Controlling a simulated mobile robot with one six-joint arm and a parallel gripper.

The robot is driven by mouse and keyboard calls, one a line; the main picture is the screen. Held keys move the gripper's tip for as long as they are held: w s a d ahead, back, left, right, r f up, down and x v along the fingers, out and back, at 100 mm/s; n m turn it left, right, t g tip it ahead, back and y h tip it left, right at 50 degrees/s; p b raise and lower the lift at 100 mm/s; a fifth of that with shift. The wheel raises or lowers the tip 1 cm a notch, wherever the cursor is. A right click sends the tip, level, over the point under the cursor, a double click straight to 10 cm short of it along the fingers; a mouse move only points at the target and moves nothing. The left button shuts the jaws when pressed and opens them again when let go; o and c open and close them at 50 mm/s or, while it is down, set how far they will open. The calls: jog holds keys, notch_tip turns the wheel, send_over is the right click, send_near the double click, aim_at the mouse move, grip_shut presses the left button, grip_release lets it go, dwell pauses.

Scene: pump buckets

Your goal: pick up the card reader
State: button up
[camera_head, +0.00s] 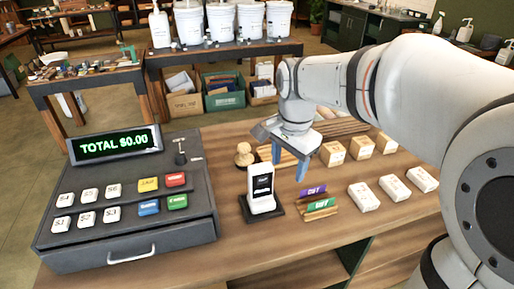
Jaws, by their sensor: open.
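The card reader (261,187) is a small white device with a dark screen. It stands upright, leaning slightly, on a black base (277,211) on the wooden counter, right of the cash register. My gripper (289,166) has blue fingers pointing down. It is open and appears empty, just behind and to the right of the card reader's top. I cannot tell whether a finger touches the reader. The gap between the fingers is partly visible.
The cash register (125,208) with colored keys and a green "TOTAL $0.00" display fills the left.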

aim_at(261, 167)
jog(key=w+a+m, duration=0.1)
jog(key=a, duration=0.1)
jog(key=w+a+m, duration=0.2)
jog(key=w+a+m+g, duration=0.1)
jog(key=w+a, duration=0.1)
jog(key=shift+w+a+f+m, duration=0.15)
jog(key=shift+w+f+m, duration=0.1)
jog(key=shift+f+m, duration=0.15)
jog(key=shift+w+a+f, duration=0.1)
jog(key=shift+a+f, duration=0.05)
jog(key=shift+f, duration=0.05)
jog(key=f, duration=0.7)
jog(key=shift+d+f, duration=0.15)
jog(key=shift+d, duration=0.15)
jog(key=shift+c, duration=0.6)
grip_shut()
